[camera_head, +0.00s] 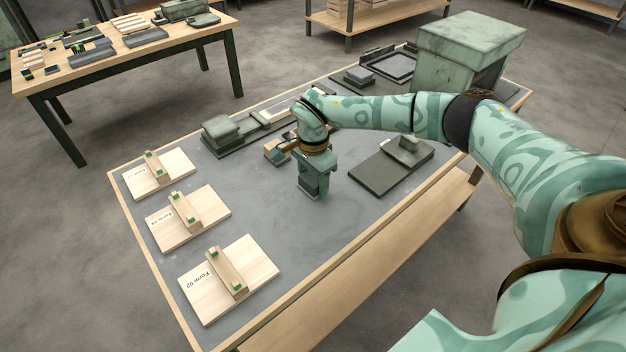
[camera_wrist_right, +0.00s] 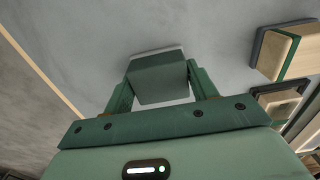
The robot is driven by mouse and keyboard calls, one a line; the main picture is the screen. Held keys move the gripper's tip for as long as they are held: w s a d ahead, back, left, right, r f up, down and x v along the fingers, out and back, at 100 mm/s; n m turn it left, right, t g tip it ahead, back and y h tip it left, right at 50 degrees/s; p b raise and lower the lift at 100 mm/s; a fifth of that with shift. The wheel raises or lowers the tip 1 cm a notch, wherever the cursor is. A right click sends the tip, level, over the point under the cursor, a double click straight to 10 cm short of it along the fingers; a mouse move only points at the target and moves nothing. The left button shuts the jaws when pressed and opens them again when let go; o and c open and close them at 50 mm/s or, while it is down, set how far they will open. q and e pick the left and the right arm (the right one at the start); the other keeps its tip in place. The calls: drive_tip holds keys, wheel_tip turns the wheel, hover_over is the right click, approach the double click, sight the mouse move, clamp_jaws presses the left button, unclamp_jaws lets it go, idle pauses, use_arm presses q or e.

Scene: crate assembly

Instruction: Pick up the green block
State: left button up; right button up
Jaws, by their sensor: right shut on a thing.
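My right gripper (camera_head: 314,188) points down over the grey middle of the table. In the right wrist view its two dark green fingers stand either side of a dark green block (camera_wrist_right: 158,82) and are shut on it. The block looks plain and box-shaped. I cannot tell whether its far end touches the table. In the head view the gripper mostly hides the block. My left gripper is not in view.
A dark plate (camera_head: 378,178) lies right of the gripper. Small wooden blocks (camera_head: 276,152) lie behind it. A large green box (camera_head: 470,50) stands at the far right.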

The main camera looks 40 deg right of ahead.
sight(310, 175)
drive_tip(key=r, duration=0.2)
drive_tip(key=w+r+p, duration=0.1)
drive_tip(key=r, duration=0.1)
drive_tip(key=shift+r, duration=0.15)
use_arm(q)
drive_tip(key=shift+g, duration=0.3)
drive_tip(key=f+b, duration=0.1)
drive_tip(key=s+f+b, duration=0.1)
drive_tip(key=b, duration=0.1)
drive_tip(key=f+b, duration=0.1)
drive_tip(key=b, duration=0.1)
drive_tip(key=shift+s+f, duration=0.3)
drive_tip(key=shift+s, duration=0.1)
use_arm(e)
drive_tip(key=w+r, duration=0.8)
drive_tip(key=w, duration=0.5)
drive_tip(key=shift+a+r, duration=0.25)
drive_tip(key=o, duration=0.5)
drive_tip(key=shift+c, duration=0.2)
drive_tip(key=c, duration=0.3)
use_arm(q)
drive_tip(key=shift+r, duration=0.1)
use_arm(e)
drive_tip(key=shift+c, duration=0.2)
